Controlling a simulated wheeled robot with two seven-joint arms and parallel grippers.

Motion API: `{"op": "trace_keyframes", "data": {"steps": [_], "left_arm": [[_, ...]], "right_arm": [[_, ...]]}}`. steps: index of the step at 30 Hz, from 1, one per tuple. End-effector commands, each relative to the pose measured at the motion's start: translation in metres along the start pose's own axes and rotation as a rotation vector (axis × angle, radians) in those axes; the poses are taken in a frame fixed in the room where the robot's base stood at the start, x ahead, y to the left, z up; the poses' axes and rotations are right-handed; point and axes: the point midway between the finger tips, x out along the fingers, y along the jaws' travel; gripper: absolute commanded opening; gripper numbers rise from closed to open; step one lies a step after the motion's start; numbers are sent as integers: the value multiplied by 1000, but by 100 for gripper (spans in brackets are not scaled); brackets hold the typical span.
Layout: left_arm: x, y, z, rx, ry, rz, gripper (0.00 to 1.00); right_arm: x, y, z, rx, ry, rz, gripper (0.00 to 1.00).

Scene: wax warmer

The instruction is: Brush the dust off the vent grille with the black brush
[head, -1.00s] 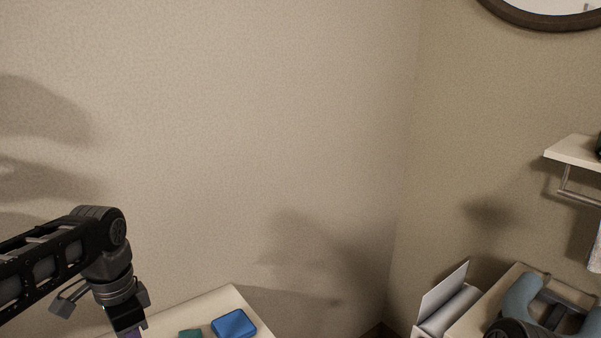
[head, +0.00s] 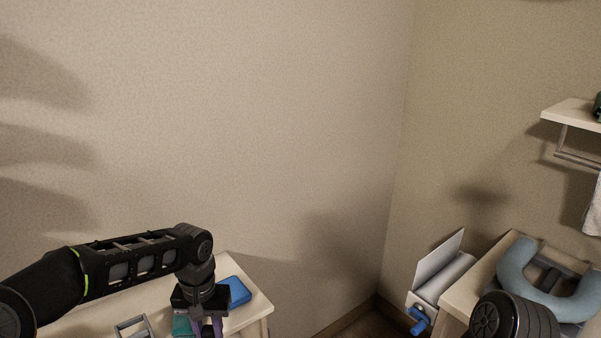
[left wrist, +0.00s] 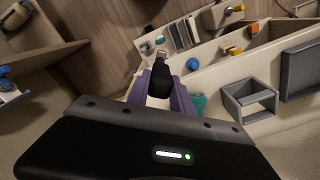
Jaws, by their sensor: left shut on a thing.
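My left gripper (head: 210,328) points down over the cream table at the lower left of the head view. In the left wrist view its purple fingers (left wrist: 165,90) are shut on a black object (left wrist: 160,80), which looks like the black brush's handle. Its far end reaches past the fingertips, over the table. A panel with dark slats (left wrist: 181,36), perhaps the vent grille, lies beyond the brush in the left wrist view. The brush looks apart from it. Dust is too small to make out. My right gripper is not in view.
A blue box (head: 238,290) and a teal item (head: 182,325) are close to the left gripper on the cream table. A grey open frame (head: 133,328) stands to its left. A white lidded box (head: 438,270) and a blue-grey U-shaped cushion (head: 540,285) are at the right.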

Motion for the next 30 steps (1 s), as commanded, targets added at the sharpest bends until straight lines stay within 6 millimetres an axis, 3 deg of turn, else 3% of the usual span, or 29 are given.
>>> {"op": "trace_keyframes", "data": {"steps": [8,11,18,21,30], "left_arm": [[7,-1,1,1,-2,-2,0],[29,-2,4,-1,-2,-8,0],[117,-2,27,1,-2,-10,0],[140,0,37,3,-2,-3,0],[149,0,40,3,2,1,0]], "right_arm": [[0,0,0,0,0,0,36],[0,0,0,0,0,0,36],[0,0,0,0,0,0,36],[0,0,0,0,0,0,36],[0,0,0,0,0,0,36]]}}
